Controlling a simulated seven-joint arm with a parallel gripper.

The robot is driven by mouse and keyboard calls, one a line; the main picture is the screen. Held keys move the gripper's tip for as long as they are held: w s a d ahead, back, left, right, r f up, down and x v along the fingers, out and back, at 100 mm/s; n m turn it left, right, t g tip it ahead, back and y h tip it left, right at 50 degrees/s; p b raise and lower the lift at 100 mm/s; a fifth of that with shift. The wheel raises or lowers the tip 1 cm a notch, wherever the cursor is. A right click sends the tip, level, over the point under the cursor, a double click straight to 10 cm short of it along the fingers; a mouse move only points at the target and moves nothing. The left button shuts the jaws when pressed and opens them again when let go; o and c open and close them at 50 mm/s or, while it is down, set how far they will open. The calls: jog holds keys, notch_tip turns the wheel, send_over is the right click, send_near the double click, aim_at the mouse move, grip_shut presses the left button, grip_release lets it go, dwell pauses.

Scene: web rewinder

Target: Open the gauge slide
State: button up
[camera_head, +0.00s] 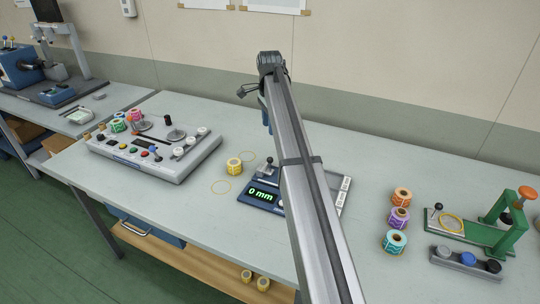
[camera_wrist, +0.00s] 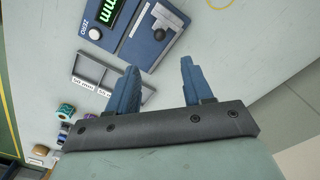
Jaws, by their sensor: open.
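The gauge (camera_head: 262,197) is a dark blue block on the table with a green display reading 0 mm, partly hidden behind my arm in the head view. In the wrist view the gauge (camera_wrist: 128,48) is at the top left, with a white ZERO button (camera_wrist: 95,34). A dark round knob (camera_wrist: 159,34) stands on its light metal slide part (camera_wrist: 160,15). My gripper (camera_wrist: 158,62) is open, with two blue fingers apart and nothing between them. Its fingertips appear just below the gauge's edge in the wrist view; their height above it is unclear.
A grey compartment tray (camera_wrist: 103,72) with mm labels adjoins the gauge. A yellow roll (camera_head: 234,166) and thin yellow rings lie to its left, near a control console (camera_head: 155,145). Coloured rolls (camera_head: 399,219) and a green stand (camera_head: 490,232) are at the right.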

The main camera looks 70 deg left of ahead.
aim_at(270, 158)
notch_tip(270, 158, down, 14)
jog(key=shift+r, duration=0.25)
dwell(0.3)
grip_shut()
dwell(0.4)
